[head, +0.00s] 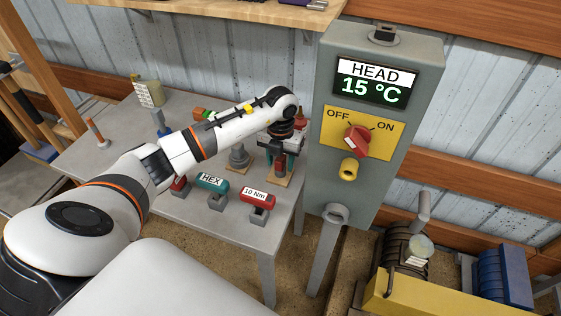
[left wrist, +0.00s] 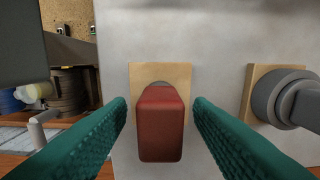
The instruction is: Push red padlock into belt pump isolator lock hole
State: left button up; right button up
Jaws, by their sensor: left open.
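The red padlock (left wrist: 160,124) stands on a small square wooden pad (left wrist: 160,72) in the left wrist view. Only its rounded red body shows from above. The teal fingers of my left gripper (left wrist: 160,130) are open on either side of it, with a gap at each side. In the head view, my left gripper (head: 279,158) points down over the table's right end and partly hides the padlock (head: 279,171). The isolator is a grey box (head: 330,130) with a red OFF/ON knob (head: 356,139) and a yellow lock fitting (head: 348,169) below. My right gripper is out of view.
On the grey table (head: 85,150), a grey knobbed piece (head: 239,157) stands left of the padlock. HEX (head: 211,185) and 10 Nm (head: 258,198) holders are at the front. A grey pipe (head: 327,240) runs below the box; yellow machinery (head: 420,296) stands at lower right.

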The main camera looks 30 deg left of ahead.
pick_arm(q)
grip_shut()
jog(key=shift+r, duration=0.15)
notch_tip(320, 180, up, 10)
jog(key=shift+f+b, duration=0.1)
jog(key=shift+b, duration=0.35)
jog(key=c, duration=0.8)
grip_release()
grip_shut()
